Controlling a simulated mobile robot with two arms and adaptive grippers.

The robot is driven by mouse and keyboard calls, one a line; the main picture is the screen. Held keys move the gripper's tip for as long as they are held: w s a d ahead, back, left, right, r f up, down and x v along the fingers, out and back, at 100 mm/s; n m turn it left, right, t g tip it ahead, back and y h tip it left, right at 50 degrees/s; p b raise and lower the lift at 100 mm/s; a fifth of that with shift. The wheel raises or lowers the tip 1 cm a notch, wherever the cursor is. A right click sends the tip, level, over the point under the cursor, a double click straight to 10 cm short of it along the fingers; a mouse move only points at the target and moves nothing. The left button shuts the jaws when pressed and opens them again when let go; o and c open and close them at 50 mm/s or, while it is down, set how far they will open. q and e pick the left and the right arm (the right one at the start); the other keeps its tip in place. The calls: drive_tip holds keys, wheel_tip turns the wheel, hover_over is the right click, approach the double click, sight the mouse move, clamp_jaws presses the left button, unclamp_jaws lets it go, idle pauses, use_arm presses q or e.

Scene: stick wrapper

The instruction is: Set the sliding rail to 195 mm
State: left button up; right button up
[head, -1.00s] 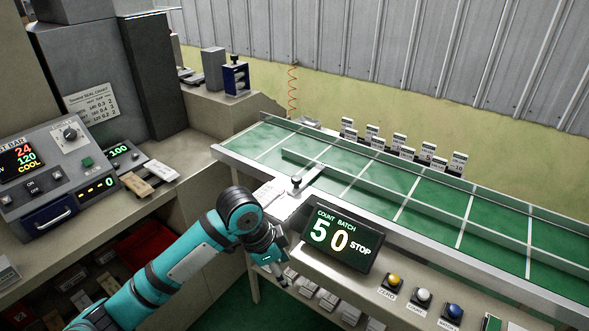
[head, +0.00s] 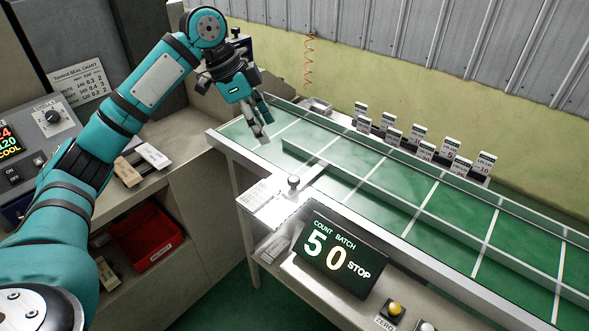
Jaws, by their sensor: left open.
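The sliding rail (head: 385,194) is a long grey-green bar lying along the green conveyor belt (head: 410,188). A dark-topped knob (head: 294,181) stands on a metal bracket at the belt's near edge, beside a white scale plate (head: 264,197); its figures are too small to read. My left gripper (head: 261,127) is open and empty, fingers pointing down over the far left end of the belt. It is apart from the knob, up and to its left. My right gripper is out of view.
The count display (head: 342,248) reads 50 and STOP, close in front of the knob. A yellow button (head: 395,308) is at its right. Several upright cards (head: 449,149) line the far side. A red bin (head: 145,237) sits on the lower left shelf.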

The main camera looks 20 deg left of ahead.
sight(293, 178)
use_arm(q)
drive_tip(key=p+x, duration=0.2)
drive_tip(key=x, duration=1.3)
drive_tip(key=shift+s, duration=0.2)
drive_tip(key=shift+w+d+f, duration=0.1)
drive_tip(key=shift+w+f, duration=0.15)
drive_tip(key=shift+f, duration=0.35)
drive_tip(key=shift+s, duration=0.1)
clamp_jaws()
